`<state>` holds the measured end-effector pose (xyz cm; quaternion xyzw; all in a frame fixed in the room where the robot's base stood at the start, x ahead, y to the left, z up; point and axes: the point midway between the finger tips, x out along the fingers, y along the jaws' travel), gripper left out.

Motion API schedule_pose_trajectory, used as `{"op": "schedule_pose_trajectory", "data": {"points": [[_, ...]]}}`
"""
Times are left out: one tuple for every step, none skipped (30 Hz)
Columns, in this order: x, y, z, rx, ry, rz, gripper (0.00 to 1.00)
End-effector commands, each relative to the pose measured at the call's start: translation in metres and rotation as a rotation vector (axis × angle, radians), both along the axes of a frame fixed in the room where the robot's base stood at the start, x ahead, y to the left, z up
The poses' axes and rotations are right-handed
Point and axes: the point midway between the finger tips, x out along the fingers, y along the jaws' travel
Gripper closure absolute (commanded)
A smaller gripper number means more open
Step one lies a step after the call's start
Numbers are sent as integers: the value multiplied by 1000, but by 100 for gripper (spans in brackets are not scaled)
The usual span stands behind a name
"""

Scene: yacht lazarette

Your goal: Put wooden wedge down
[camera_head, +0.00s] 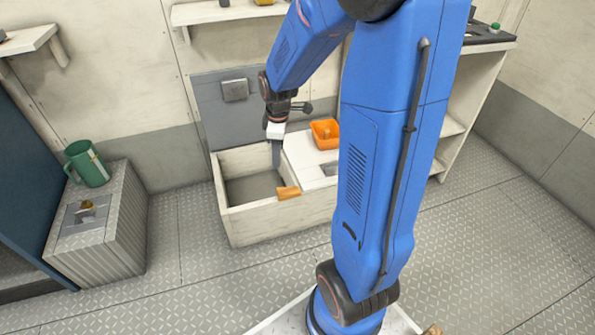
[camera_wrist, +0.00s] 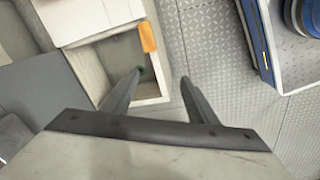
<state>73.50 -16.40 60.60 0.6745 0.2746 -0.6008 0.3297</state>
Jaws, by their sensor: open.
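An orange-tan block that looks like the wooden wedge (camera_head: 289,192) lies on the front rim of an open bench locker (camera_head: 228,211). It also shows on the locker's rim in the wrist view (camera_wrist: 148,37). My gripper (camera_head: 276,158) points down over the locker opening, behind and a little left of the wedge in the head view. In the wrist view my gripper (camera_wrist: 160,77) has its two fingers spread with nothing between them. The wedge is apart from the fingers.
The locker's grey lid (camera_head: 211,110) stands raised against the wall. An orange bin (camera_head: 325,133) sits on the white bench top to the right. A green mug (camera_head: 87,163) stands on a metal box (camera_head: 123,233) at left. The floor in front is clear.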

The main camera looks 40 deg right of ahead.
Motion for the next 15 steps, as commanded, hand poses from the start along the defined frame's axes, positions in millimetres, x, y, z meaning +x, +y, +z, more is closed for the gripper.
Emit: {"op": "schedule_pose_trajectory", "data": {"points": [[-8, 6, 15, 3, -20, -32, 47], [-13, 10, 22, 5, -27, -55, 47], [-20, 14, 31, 9, -37, -84, 47], [-25, 18, 38, 12, -46, -106, 47], [-31, 21, 44, 15, -54, -129, 47], [-38, 25, 52, 21, -64, -159, 47], [-44, 28, 58, 25, -73, -182, 47], [-50, 31, 64, 29, -81, -203, 47], [-58, 36, 72, 35, -90, -232, 47], [-63, 39, 77, 40, -98, -255, 47], [-69, 41, 83, 45, -106, -276, 47], [-78, 45, 90, 53, -117, -306, 47], [-84, 48, 94, 57, -124, -327, 47], [-90, 51, 99, 64, -132, -349, 47], [-99, 54, 105, 72, -143, -378, 47]]}}
